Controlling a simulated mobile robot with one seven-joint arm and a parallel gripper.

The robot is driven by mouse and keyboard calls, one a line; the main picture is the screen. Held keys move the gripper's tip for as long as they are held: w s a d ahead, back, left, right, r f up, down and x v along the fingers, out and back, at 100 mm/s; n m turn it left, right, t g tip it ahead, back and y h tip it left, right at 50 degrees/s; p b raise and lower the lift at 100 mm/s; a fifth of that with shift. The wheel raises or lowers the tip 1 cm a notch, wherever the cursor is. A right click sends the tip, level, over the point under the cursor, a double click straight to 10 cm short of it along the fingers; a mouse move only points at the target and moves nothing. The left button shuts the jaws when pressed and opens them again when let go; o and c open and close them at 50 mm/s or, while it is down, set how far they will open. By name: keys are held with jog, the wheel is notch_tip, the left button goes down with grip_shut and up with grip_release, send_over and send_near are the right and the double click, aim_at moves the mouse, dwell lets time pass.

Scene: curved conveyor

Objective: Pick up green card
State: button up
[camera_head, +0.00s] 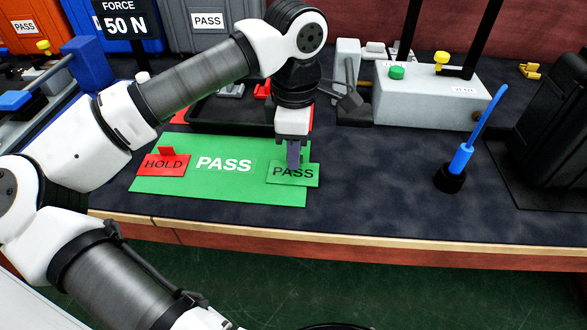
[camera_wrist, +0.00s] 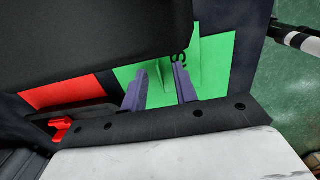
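The green card (camera_head: 308,174), lettered PASS, lies at the right end of the larger green PASS mat (camera_head: 222,183) on the dark bench. My gripper (camera_head: 293,160) points down over the card, with its purple fingertips low at the lettering. In the wrist view the fingers of my gripper (camera_wrist: 158,92) are apart, on either side of an upright green tab (camera_wrist: 167,72). Gaps show beside the tab, so I see no grip on it. Part of the card and mat is hidden behind the dark gripper body in that view.
A red HOLD card (camera_head: 163,165) with a raised tab lies on the mat's left end. A dark tray (camera_head: 225,110) is behind the mat. A blue pen-like stick (camera_head: 461,160) stands in a black holder at right. Bare bench lies between.

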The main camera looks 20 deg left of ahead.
grip_shut()
